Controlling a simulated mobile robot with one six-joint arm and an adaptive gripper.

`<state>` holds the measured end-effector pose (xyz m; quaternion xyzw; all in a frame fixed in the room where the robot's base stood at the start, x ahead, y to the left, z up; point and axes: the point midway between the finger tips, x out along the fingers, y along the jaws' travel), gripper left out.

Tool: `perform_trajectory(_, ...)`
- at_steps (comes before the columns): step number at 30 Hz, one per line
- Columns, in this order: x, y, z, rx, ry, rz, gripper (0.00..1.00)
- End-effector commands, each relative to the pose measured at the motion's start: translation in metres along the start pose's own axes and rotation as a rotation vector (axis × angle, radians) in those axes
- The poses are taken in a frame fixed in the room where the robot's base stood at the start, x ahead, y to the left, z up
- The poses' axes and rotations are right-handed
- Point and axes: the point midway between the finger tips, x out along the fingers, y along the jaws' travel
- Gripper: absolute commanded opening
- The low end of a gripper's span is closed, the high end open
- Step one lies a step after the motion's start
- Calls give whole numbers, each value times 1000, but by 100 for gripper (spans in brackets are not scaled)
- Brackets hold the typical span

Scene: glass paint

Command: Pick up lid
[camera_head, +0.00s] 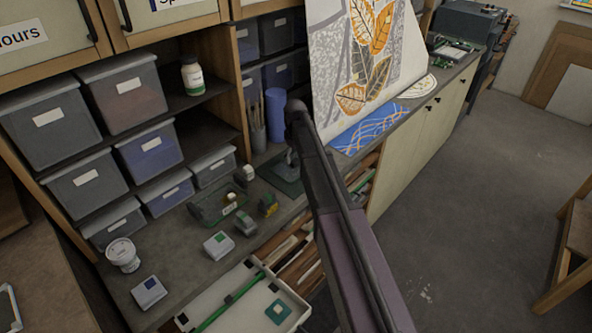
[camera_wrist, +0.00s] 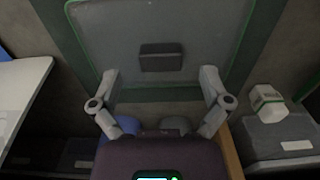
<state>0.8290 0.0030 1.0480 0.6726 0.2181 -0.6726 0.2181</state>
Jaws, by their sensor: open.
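The lid (camera_wrist: 210,30) is a flat grey, see-through panel with a thin green rim and a dark block-shaped handle (camera_wrist: 161,57) near its middle. It fills the upper middle of the wrist view. In the head view a dark green flat piece (camera_head: 283,178), which looks like the lid, lies on the counter, partly hidden by my arm. My gripper (camera_wrist: 158,76) is open and empty, with its two fingertips apart on either side below the handle in the wrist view. In the head view my gripper (camera_head: 293,157) is small and partly hidden; whether it touches the lid cannot be told.
A green-rimmed open container (camera_head: 207,213) with small items stands left of the lid. A blue cylinder (camera_head: 275,114) and a brush pot (camera_head: 258,139) stand behind. A leaf-patterned panel (camera_head: 345,80) rises at the right.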

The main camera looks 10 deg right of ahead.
Motion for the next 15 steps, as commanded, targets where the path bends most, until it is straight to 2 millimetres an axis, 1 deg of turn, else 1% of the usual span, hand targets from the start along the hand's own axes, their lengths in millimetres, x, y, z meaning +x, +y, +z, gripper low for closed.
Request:
perform_trajectory(1, 8, 0, 0, 0, 0, 0, 97)
perform_trajectory(6, 19, 0, 0, 0, 0, 0, 97)
perform_trajectory(15, 22, 0, 0, 0, 0, 0, 97)
